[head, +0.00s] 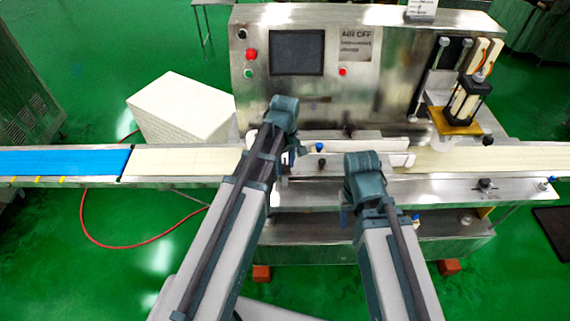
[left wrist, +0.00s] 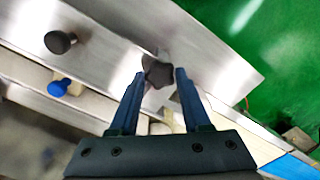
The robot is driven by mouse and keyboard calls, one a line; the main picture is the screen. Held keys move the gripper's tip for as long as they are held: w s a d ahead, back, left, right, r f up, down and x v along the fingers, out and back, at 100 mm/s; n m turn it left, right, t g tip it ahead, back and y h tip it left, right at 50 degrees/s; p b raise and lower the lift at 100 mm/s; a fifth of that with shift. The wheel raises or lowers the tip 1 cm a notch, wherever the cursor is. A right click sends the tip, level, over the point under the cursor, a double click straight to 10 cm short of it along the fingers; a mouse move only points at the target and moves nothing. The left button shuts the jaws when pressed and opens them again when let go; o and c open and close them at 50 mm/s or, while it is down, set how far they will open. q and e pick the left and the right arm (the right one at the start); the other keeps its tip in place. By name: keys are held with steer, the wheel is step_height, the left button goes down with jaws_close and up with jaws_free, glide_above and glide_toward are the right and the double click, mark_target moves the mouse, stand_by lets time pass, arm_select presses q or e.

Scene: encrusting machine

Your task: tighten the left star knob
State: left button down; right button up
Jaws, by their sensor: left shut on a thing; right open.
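The left star knob (left wrist: 157,72) is a dark, lobed knob on a bright steel plate in the left wrist view. My left gripper (left wrist: 159,76) has one finger on each side of it and is shut on it. In the head view my left wrist hides this knob and the fingertips. My right gripper (head: 345,213) is open and empty in front of the machine's lower steel ledge, mostly hidden by its own wrist.
A round dark knob (left wrist: 61,42) and a blue knob (left wrist: 59,88) stand beside the star knob. The encrusting machine's panel (head: 297,52) rises behind. A conveyor with a blue belt (head: 60,162) runs left. A white block (head: 180,108) stands behind the conveyor.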

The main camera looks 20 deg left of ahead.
arm_select(q)
steer(key=shift+m, duration=0.3)
steer(key=m, duration=1)
steer(key=shift+m, duration=0.4)
steer(key=m, duration=1.1)
steer(key=shift+m, duration=0.4)
steer(key=shift+c, duration=1.8)
jaws_free()
